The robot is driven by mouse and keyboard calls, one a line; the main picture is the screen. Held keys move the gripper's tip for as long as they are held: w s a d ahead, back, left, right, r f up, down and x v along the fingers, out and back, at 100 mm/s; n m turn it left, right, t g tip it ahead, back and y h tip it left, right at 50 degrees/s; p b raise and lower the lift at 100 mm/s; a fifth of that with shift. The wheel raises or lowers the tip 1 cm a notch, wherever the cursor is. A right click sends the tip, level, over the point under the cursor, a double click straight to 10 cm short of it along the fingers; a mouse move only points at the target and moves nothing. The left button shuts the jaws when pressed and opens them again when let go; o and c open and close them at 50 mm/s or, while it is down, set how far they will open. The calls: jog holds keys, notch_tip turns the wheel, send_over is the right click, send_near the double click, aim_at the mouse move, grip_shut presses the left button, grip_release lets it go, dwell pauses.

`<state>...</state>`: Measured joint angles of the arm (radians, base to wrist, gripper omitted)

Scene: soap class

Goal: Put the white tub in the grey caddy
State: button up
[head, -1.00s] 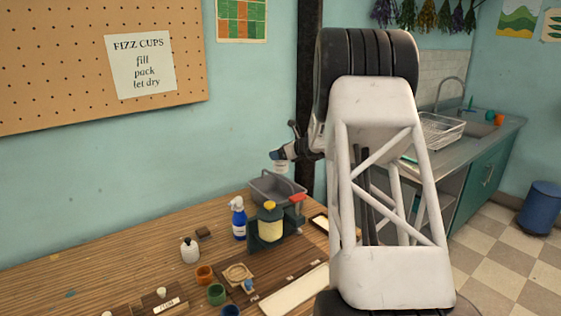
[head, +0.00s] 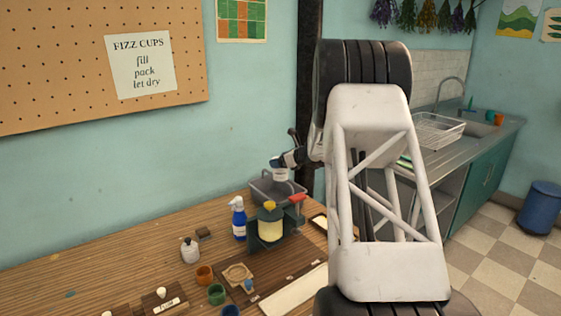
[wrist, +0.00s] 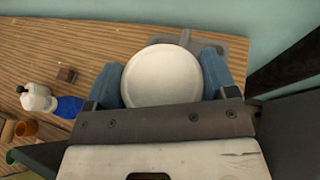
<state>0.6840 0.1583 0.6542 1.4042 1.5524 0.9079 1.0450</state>
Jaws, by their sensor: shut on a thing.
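The white tub (wrist: 163,76) is between the two blue fingers of my gripper (wrist: 168,82) in the wrist view, its round white lid facing the camera. In the head view my gripper (head: 279,164) holds the tub (head: 281,175) over the grey caddy (head: 262,188), with the tub's lower part at about the height of the rim. I cannot tell whether it is inside the rim. In the wrist view the caddy (wrist: 236,45) shows only partly behind the tub and fingers, so its inside is mostly hidden.
A blue spray bottle (head: 238,218) and a dark stand with a yellow-topped container (head: 269,221) are in front of the caddy. A white bottle (head: 190,250) and small coloured cups (head: 205,275) are nearer on the table. The back left of the table is clear.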

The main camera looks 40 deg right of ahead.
jog(key=shift+f, duration=0.1)
jog(key=o, duration=0.9)
jog(key=shift+s, duration=0.1)
jog(key=v, duration=1.2)
dwell(0.5)
